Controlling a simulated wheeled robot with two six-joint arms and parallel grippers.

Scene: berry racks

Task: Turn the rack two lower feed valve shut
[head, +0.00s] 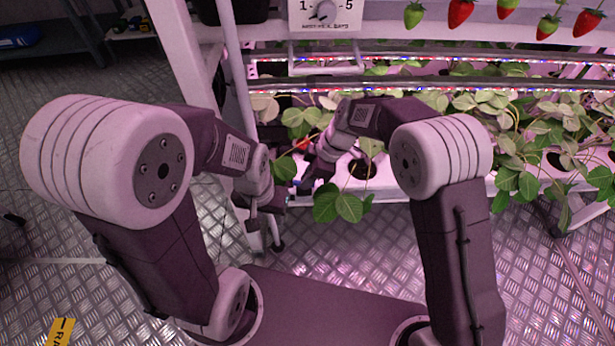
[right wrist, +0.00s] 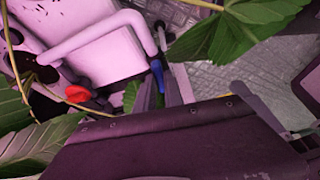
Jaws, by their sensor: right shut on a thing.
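A white feed pipe (right wrist: 95,35) crosses the right wrist view and bends down to a blue valve handle (right wrist: 157,77). My right gripper (right wrist: 163,92) is shut on this handle, with one dark finger on each side of it. In the head view my right gripper (head: 308,180) is at the front edge of the lower planted row, partly hidden by leaves and its own wrist. My left gripper (head: 265,240) hangs lower and to its left, with its fingers apart and nothing seen between them. How far the valve is turned is unclear.
A red part (right wrist: 78,94) shows left of the handle, partly behind leaves. Strawberry leaves (head: 345,205) hang close around my right gripper. A white rack post (head: 240,85) stands behind my left arm. The metal floor (head: 350,250) in front is clear.

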